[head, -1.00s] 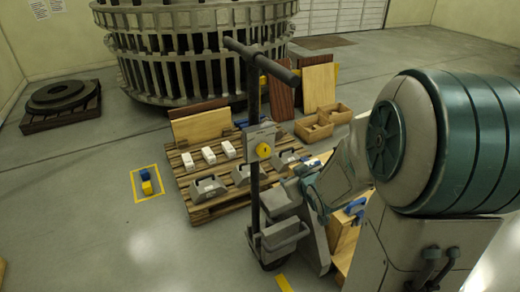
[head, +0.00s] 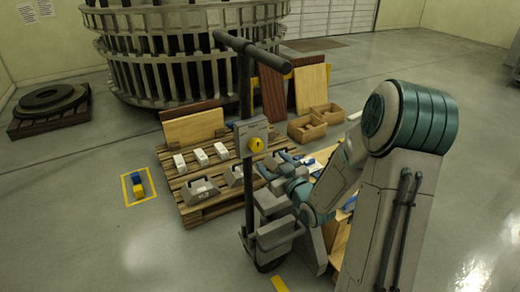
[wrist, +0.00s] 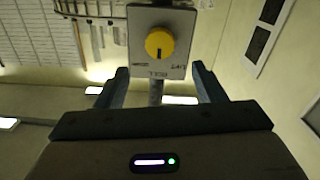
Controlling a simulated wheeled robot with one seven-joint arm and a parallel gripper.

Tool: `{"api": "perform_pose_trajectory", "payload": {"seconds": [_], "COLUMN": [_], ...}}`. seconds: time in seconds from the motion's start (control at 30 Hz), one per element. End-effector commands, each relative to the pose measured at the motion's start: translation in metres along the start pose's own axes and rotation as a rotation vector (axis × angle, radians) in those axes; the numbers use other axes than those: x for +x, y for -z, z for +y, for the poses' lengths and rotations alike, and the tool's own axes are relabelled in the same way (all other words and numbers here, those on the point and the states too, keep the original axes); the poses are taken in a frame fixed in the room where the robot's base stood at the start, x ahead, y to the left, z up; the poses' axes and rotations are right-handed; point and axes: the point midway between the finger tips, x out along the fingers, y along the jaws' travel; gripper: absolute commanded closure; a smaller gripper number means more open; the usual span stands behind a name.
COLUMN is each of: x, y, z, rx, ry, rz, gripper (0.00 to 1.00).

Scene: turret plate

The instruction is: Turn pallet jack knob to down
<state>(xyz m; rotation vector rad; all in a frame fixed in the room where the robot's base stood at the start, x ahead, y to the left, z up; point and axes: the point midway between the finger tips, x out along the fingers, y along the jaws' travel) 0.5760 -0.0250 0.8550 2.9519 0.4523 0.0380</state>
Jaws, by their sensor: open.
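The pallet jack has a dark post (head: 247,90) with a T-handle (head: 255,50). A grey plate (head: 241,133) on the post carries a round yellow knob (head: 256,144). In the wrist view the knob (wrist: 160,43) faces me on its plate (wrist: 181,17), with a small dark mark low on its face.
A wooden pallet (head: 188,208) with white blocks and grey brackets stands behind the jack. Wooden boxes (head: 307,127) and leaning boards (head: 310,88) are beyond. A large ring structure (head: 190,60) fills the back. The floor at left is mostly clear.

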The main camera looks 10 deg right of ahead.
Motion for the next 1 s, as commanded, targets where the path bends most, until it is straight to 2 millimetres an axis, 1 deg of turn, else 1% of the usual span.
{"api": "perform_pose_trajectory", "payload": {"seconds": [0.03,0.2,0.3,0.4,0.6,0.83,0.87,0.9,0.97,1.0], "x": [0.012,0.047,0.062,0.073,0.083,0.083,0.083,0.083,0.083,0.083], "y": [0.0,0.0,0.0,0.0,0.0,0.0,0.0,0.0,0.0,0.0], "z": [-0.001,-0.001,0.0,0.0,0.0,0.0,0.0,0.0,0.0,0.0], "rx": [0.001,0.0,0.001,0.0,-0.001,-0.001,-0.001,-0.001,-0.001,-0.001], "ry": [0.002,0.002,0.0,0.0,0.0,0.0,0.0,0.0,0.0,0.0], "rz": [0.001,0.001,-0.001,-0.001,-0.002,-0.002,-0.002,-0.002,-0.002,-0.002], "gripper": [0.37,0.37,0.37,0.37,0.37,0.37,0.43,0.54,0.71,0.82]}}
